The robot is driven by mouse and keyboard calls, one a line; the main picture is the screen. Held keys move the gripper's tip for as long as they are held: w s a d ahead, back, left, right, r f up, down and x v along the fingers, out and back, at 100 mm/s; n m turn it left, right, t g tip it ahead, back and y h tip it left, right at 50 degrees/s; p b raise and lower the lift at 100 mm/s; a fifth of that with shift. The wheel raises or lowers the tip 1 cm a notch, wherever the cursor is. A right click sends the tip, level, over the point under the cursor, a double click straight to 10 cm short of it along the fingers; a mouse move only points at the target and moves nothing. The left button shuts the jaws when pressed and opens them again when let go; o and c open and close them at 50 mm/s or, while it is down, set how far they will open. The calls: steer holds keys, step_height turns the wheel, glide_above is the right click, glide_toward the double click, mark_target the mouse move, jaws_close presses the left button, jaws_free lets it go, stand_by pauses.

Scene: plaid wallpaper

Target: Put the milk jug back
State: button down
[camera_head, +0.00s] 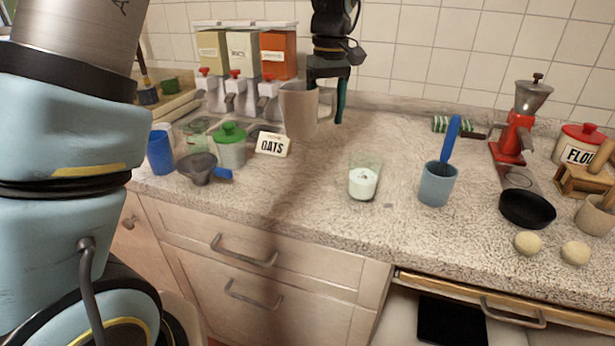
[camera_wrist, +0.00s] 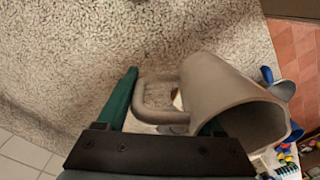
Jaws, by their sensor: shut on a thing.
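The milk jug (camera_head: 298,112) is a beige-grey jug with a handle. It is held up above the back of the counter, in front of the dispensers. My gripper (camera_head: 327,88) is shut on the jug at its handle side, with a green finger showing to the right. In the wrist view the jug (camera_wrist: 230,95) lies across the right of the picture, its loop handle between the green fingers of my gripper (camera_wrist: 165,105). A glass (camera_head: 363,180) with white milk in it stands on the counter below and to the right of the jug.
Dispensers (camera_head: 240,75) stand behind the jug. An OATS sign (camera_head: 272,144), a green-lidded jar (camera_head: 231,146) and a funnel (camera_head: 198,168) are at left. A blue-grey cup (camera_head: 437,184) and red grinder (camera_head: 513,135) are right. The counter (camera_head: 395,145) between glass and wall is clear.

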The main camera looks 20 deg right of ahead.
mark_target(322, 167)
step_height(322, 167, down, 10)
steer(key=shift+a+r+p, duration=0.1)
steer(key=shift+r+p, duration=0.1)
steer(key=shift+p, duration=0.85)
steer(key=shift+c, duration=0.2)
jaws_free()
steer(key=shift+f, duration=0.15)
steer(key=r, duration=0.4)
steer(key=r+b, duration=0.1)
steer(key=r, duration=0.3)
steer(key=r+b, duration=0.1)
steer(key=r, duration=0.3)
steer(key=shift+d+r, duration=0.2)
steer(key=shift+d, duration=0.05)
